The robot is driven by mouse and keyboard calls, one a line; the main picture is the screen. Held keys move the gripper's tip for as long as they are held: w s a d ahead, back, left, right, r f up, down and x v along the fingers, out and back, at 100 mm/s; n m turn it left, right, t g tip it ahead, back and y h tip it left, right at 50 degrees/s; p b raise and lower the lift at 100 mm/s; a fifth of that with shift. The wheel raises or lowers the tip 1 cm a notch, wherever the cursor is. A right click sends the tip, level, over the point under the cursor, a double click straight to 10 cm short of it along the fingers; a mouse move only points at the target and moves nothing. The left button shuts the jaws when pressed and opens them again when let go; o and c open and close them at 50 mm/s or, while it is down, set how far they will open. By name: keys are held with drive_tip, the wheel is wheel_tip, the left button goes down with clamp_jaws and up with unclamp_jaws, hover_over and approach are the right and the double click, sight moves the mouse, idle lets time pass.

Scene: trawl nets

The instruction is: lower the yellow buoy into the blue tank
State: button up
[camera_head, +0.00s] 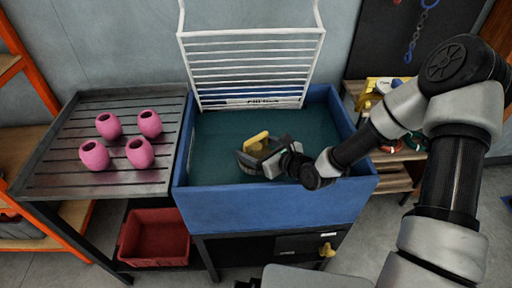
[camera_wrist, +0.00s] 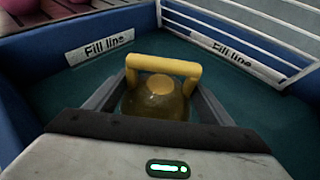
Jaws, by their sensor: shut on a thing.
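The yellow buoy (camera_head: 256,138) is inside the blue tank (camera_head: 270,208), between my gripper's fingers. In the wrist view the buoy (camera_wrist: 163,66) has its yellow handle on top, clear of the water. Its round body looks darker, as if under the water, except a lighter patch at its top. My gripper (camera_head: 252,156) reaches in over the tank's front wall from the right and is shut on the buoy, with a finger on each side. The buoy's underside is hidden.
A white wire rack (camera_head: 250,62) stands at the tank's back. Fill line labels (camera_wrist: 100,47) mark the inner walls. A slatted metal table (camera_head: 75,155) with several pink floats (camera_head: 139,153) stands left; a red bin (camera_head: 154,238) sits below. Shelves with gear are at right.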

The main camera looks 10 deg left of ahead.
drive_tip(key=o, duration=1.4)
drive_tip(key=shift+c, duration=0.2)
drive_tip(key=shift+o, duration=0.4)
drive_tip(key=shift+f, duration=0.1)
drive_tip(key=shift+r+p, duration=1.05)
wheel_tip(320, 180, up, 16)
drive_tip(key=p, duration=1.4)
